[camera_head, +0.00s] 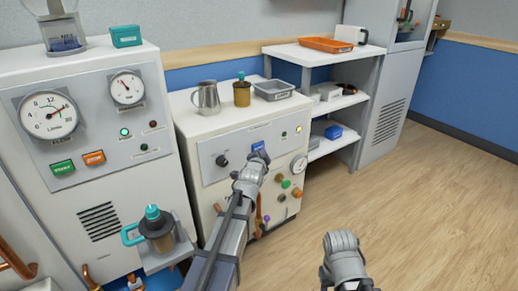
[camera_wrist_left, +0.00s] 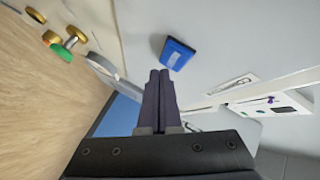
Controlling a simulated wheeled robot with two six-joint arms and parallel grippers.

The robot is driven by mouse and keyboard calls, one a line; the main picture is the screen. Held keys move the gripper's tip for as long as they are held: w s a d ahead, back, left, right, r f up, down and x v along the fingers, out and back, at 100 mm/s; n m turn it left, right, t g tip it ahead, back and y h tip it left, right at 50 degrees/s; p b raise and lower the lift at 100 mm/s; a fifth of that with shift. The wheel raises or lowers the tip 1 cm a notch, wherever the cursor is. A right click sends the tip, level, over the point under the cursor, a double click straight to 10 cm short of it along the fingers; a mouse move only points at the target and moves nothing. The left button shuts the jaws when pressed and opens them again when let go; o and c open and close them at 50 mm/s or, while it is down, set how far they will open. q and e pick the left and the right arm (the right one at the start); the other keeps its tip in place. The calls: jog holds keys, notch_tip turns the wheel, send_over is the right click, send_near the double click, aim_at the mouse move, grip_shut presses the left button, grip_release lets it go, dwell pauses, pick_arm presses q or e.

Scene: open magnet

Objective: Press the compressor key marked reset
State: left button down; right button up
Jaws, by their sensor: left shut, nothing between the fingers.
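A blue key (camera_head: 258,146) sits on the front panel of the white middle cabinet (camera_head: 215,125); its marking is too small to read. The key also shows in the left wrist view (camera_wrist_left: 177,53), just beyond my fingertips. My left gripper (camera_head: 256,160) is shut and empty, in front of the panel just below the key; in the left wrist view its fingers (camera_wrist_left: 159,73) point toward the key's lower side. I cannot tell whether they touch it. My right arm's end (camera_head: 343,258) is low at the bottom, away from the panel; its fingers are hidden.
The panel also has a black knob (camera_head: 222,160), a lit yellow lamp (camera_head: 299,129) and a gauge (camera_head: 299,164). Coloured valve knobs (camera_head: 285,184) lie below. The left cabinet has green (camera_head: 62,168) and orange (camera_head: 94,157) keys. Floor at right is clear.

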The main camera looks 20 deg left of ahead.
pick_arm(q)
jog(key=shift+w+a, duration=0.1)
dwell(0.3)
jog(key=shift+w+a, duration=0.2)
jog(key=shift+a, duration=0.05)
jog(key=shift+w+a, duration=0.25)
jog(key=shift+a, duration=0.1)
dwell(0.8)
jog(key=shift+s, duration=0.1)
jog(key=shift+s+d, duration=0.45)
jog(key=shift+d, duration=0.2)
jog(key=shift+d, duration=0.1)
jog(key=shift+s+d, duration=0.8)
jog(key=shift+d, duration=0.15)
jog(key=shift+s+d, duration=0.75)
jog(key=shift+d, duration=0.2)
